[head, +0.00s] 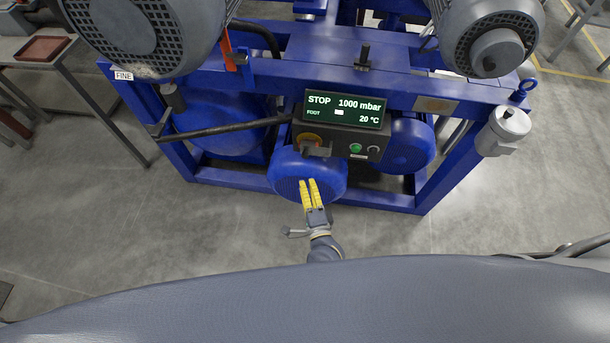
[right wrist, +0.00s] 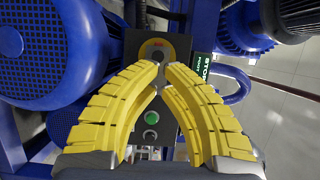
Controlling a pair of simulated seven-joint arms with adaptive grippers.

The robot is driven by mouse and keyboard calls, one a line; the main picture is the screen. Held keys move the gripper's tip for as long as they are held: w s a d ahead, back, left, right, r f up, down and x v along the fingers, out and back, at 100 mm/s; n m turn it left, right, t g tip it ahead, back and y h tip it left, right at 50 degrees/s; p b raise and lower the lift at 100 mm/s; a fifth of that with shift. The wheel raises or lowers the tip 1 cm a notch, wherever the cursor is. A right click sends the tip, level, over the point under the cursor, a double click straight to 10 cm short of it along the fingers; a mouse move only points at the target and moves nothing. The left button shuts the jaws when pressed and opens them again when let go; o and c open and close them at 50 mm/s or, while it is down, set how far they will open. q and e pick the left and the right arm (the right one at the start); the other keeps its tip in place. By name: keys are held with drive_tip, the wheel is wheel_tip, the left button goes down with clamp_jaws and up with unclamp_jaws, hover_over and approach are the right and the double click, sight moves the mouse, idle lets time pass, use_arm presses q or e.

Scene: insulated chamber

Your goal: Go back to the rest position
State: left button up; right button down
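My right gripper (head: 308,182) has yellow ribbed fingers. In the head view it is in front of a round blue motor cover (head: 290,170), below the control box (head: 362,143). In the right wrist view its fingertips (right wrist: 160,68) come together with nothing seen between them, in front of the box and its rotary switch (right wrist: 157,50). I cannot tell the exact gap to the box. My left gripper is in neither view.
The display (head: 345,108) reads STOP, 1000 mbar, FOOT and 20 °C. A green button (head: 355,147) is on the box. The blue pump frame (head: 400,203) surrounds the motors. A metal bench (head: 60,60) stands at left. The grey floor (head: 130,220) in front is mostly clear.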

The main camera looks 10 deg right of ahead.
drive_tip(key=s+f+n+g+y, duration=0.1)
drive_tip(key=s+f+n+g, duration=0.3)
drive_tip(key=s+f+n, duration=0.7)
drive_tip(key=s+f+n+g+y, duration=0.1)
drive_tip(key=s+f+n+g, duration=0.3)
drive_tip(key=f, duration=1.3)
drive_tip(key=s+d+f+n+g+h, duration=0.1)
drive_tip(key=s+d+f+n+g, duration=0.1)
drive_tip(key=s+d+f, duration=0.3)
drive_tip(key=s+d+f+n+g+h, duration=0.1)
drive_tip(key=s+d+f+g, duration=0.2)
drive_tip(key=s, duration=1)
drive_tip(key=s+d+f+n+g+h, duration=0.1)
drive_tip(key=s+d+f+n+g, duration=0.1)
drive_tip(key=s+d+f, duration=0.6)
drive_tip(key=s+d+g, duration=0.1)
drive_tip(key=d, duration=0.2)
drive_tip(key=shift+s+d+f+n+g+h, duration=0.2)
drive_tip(key=shift+d+n+g+h, duration=0.1)
drive_tip(key=shift+h, duration=0.1)
